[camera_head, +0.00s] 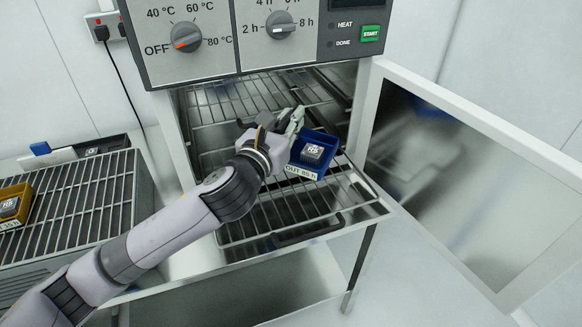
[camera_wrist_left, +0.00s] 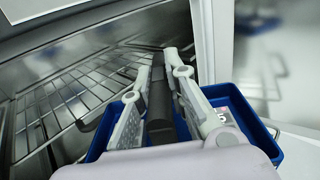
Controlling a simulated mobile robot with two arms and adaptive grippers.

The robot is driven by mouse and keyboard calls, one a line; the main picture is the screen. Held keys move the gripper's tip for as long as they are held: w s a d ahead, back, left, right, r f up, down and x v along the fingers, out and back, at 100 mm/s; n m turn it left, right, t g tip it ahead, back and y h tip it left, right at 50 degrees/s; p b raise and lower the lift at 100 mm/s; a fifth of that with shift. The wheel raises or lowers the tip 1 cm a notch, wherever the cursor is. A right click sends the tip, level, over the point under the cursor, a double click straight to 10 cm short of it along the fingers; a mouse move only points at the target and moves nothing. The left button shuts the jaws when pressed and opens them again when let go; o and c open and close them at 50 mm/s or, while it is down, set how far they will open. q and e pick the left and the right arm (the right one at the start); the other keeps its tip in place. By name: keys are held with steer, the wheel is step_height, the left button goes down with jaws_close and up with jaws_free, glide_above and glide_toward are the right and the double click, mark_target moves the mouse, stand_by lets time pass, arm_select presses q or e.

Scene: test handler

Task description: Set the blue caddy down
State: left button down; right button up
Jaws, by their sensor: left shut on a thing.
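My left gripper (camera_head: 294,122) is shut on the caddy's dark handle. In the left wrist view the fingers (camera_wrist_left: 165,95) close around the dark bar, with the blue caddy walls (camera_wrist_left: 245,105) on both sides. The caddy appears over the pulled-out wire rack (camera_head: 290,212); I cannot tell whether it touches it. My right gripper is not in view.
The oven door (camera_head: 455,170) stands open to the right. An upper wire shelf (camera_head: 250,92) is inside the oven. At left, a grated unit (camera_head: 80,190) carries a yellow caddy (camera_head: 14,204). The oven's control panel (camera_head: 235,38) hangs above the opening.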

arm_select(q)
step_height(320, 180, down, 5)
steer(key=shift+w+f, duration=0.1)
step_height(320, 180, down, 4)
steer(key=shift+r, duration=0.1)
step_height(320, 180, down, 3)
steer(key=shift+r+b, duration=0.15)
steer(key=shift+b, duration=0.3)
steer(key=shift+f, duration=0.5)
steer(key=c, duration=1.6)
jaws_free()
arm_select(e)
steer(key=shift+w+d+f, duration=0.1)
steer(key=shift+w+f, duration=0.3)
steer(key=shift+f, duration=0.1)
